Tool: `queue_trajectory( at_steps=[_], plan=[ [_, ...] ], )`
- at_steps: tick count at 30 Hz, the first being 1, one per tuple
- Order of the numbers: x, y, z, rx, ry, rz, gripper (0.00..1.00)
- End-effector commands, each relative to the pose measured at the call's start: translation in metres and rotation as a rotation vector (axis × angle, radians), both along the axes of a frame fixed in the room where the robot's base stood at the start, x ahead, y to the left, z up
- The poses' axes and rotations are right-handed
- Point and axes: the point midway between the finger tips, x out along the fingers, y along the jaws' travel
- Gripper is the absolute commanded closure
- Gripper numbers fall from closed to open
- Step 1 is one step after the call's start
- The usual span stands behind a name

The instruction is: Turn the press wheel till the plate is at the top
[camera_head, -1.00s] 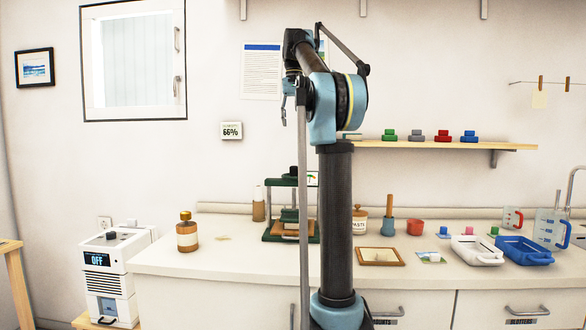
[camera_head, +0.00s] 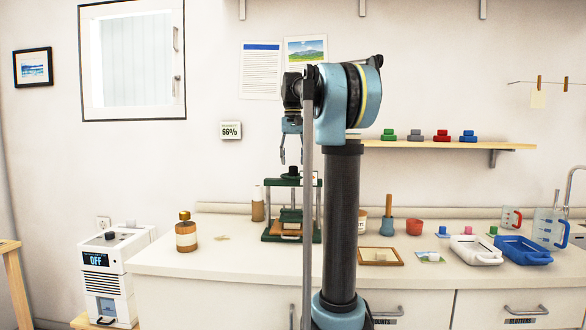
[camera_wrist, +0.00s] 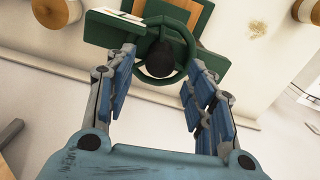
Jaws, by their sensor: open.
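The press (camera_head: 267,208) is a green frame on the counter with a dark wheel (camera_head: 291,173) on top. Inside the frame, a dark green plate (camera_head: 291,215) sits low, close above a light wooden board (camera_head: 287,233). My gripper (camera_head: 292,158) points down just above the wheel, open and empty. In the wrist view the wheel shows as a green ring (camera_wrist: 187,32) with a black knob in its middle. The two fingers of my gripper (camera_wrist: 162,58) stand apart on either side of it; whether they touch the rim I cannot tell.
A shelf (camera_head: 450,145) hangs on the wall.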

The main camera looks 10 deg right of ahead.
Motion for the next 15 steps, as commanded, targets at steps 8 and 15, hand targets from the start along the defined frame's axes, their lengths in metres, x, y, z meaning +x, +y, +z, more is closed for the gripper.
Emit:
queue_trajectory(
  at_steps=[8, 15],
  plan=[
    [0.000, 0.000, -0.026, 0.000, 0.000, 0.000, 0.51],
    [0.000, 0.000, -0.029, 0.000, 0.000, 0.000, 0.51]
  ],
)
